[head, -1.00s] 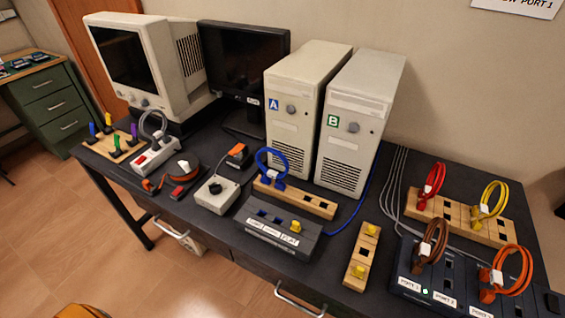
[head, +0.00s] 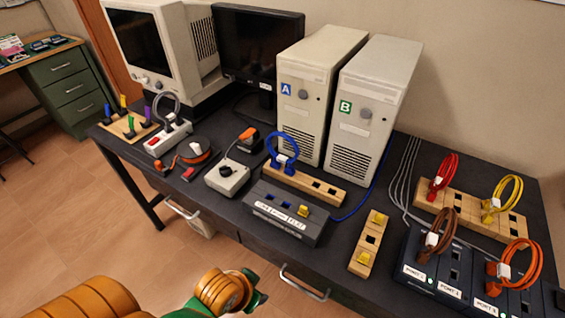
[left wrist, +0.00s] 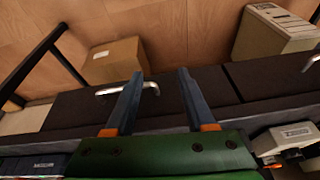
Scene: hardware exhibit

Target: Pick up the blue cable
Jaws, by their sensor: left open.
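The blue cable (head: 282,150) is a coiled loop standing upright at the left end of a wooden block (head: 318,186), in front of tower A. The cable is not in the left wrist view. My right gripper is in neither view.
A grey switch box (head: 285,212) stands in front of the wooden block. A grey box with a black knob (head: 227,178) is to the left. Towers A (head: 318,85) and B (head: 372,110) stand behind. Red (head: 444,172), yellow (head: 505,195), brown (head: 440,232) and orange (head: 521,262) cables are at right.

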